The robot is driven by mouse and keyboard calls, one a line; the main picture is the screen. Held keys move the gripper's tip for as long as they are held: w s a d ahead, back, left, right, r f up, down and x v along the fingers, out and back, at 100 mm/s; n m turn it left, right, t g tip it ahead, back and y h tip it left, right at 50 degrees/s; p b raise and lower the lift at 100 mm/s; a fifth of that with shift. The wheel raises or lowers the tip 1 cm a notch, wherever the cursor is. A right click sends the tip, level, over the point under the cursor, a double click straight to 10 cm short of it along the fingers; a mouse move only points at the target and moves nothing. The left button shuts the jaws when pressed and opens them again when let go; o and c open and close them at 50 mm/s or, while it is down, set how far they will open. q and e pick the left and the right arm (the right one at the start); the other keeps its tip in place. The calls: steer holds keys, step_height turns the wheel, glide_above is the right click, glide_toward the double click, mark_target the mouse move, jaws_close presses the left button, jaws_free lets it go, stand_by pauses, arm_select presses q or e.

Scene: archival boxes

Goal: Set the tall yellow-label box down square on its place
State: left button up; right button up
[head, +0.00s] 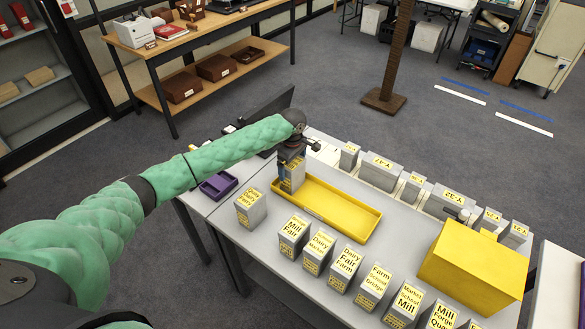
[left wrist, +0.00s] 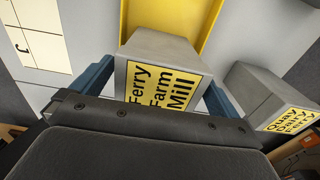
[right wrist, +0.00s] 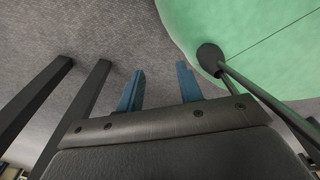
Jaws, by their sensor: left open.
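A grey box with a yellow label reading "Ferry Farm Mill" (left wrist: 165,55) stands between the fingers of my left gripper (left wrist: 155,90). In the head view this box (head: 291,178) is at the left end of the yellow tray (head: 330,208), partly hidden by my left gripper (head: 292,160). The blue fingers are open, one on each side of the box; I cannot tell whether either touches it. The box's underside is hidden. My right gripper (right wrist: 158,88) is open and empty over grey floor in the right wrist view.
A yellow-label box (head: 251,208) stands just left of the tray. Several similar boxes line the front edge, including "Mill Fair" (head: 293,236). Another row stands behind, including a wide box (head: 380,171). A large yellow block (head: 473,262) fills the right. The tray's middle is clear.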

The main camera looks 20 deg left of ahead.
arm_select(q)
step_height(320, 180, up, 10)
steer(key=b, duration=0.4)
steer(key=shift+f, duration=0.15)
steer(key=shift+r, duration=0.6)
arm_select(e)
steer(key=w+a+r, duration=0.2)
steer(key=w+r, duration=0.1)
steer(key=w, duration=0.7)
steer(key=shift+w+a+t, duration=0.25)
steer(key=shift+w+t, duration=0.15)
steer(key=shift+r, duration=0.1)
